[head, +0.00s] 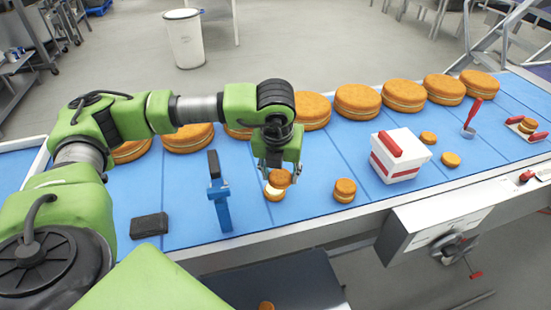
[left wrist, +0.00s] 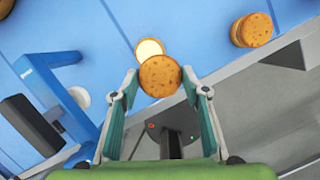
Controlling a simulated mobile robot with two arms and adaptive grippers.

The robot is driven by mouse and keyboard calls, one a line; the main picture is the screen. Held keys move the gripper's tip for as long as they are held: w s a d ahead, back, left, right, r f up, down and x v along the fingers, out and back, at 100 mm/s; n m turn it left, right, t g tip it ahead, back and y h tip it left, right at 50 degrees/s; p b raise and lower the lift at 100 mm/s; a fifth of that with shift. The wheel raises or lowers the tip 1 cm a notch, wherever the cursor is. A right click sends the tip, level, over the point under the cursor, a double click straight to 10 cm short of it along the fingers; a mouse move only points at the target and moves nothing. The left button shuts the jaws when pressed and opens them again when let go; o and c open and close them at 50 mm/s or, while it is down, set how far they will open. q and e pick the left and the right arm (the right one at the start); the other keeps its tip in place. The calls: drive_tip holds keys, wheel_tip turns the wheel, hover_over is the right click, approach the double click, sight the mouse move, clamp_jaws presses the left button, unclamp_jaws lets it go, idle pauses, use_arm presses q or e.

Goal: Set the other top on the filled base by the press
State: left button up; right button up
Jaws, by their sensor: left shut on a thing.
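My left gripper (head: 278,170) is shut on a round brown top (head: 279,178), holding it by its sides just above the belt. The top also shows between the fingertips in the left wrist view (left wrist: 160,76). The filled base (head: 274,193), with pale cream on its upper face, lies right below the held top in the head view. In the left wrist view its cream face (left wrist: 149,48) is partly hidden by the top. I cannot tell whether the two touch. The blue press (head: 219,195) stands just left of them. My right gripper is not in view.
A closed sandwich round (head: 344,190) stands to the right. Beyond it are a white and red box (head: 400,155) and two small loose rounds (head: 428,137) (head: 450,160). A black block (head: 149,225) lies left of the press. Large cakes (head: 358,101) line the back.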

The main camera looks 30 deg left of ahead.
sight(275, 172)
use_arm(q)
drive_tip(key=n, duration=0.2)
drive_tip(key=w+a+n, duration=0.1)
drive_tip(key=n, duration=0.1)
drive_tip(key=w+a+n+g+y, duration=0.1)
drive_tip(key=n, duration=0.1)
drive_tip(key=shift+a+r, duration=0.1)
drive_tip(key=shift+r, duration=0.3)
drive_tip(key=shift+a+n, duration=0.15)
drive_tip(key=shift+n, duration=0.25)
drive_tip(key=shift+w+a+n, duration=0.1)
drive_tip(key=shift+a+n, duration=0.05)
drive_tip(key=shift+n, duration=0.25)
drive_tip(key=shift+f, duration=2.1)
drive_tip(key=shift+f+b, duration=0.95)
drive_tip(key=shift+b, duration=0.25)
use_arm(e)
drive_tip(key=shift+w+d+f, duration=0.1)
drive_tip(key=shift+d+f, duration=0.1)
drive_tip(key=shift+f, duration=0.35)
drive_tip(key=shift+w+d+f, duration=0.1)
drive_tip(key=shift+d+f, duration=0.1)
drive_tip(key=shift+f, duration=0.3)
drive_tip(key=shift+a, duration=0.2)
use_arm(q)
drive_tip(key=shift+b, duration=0.3)
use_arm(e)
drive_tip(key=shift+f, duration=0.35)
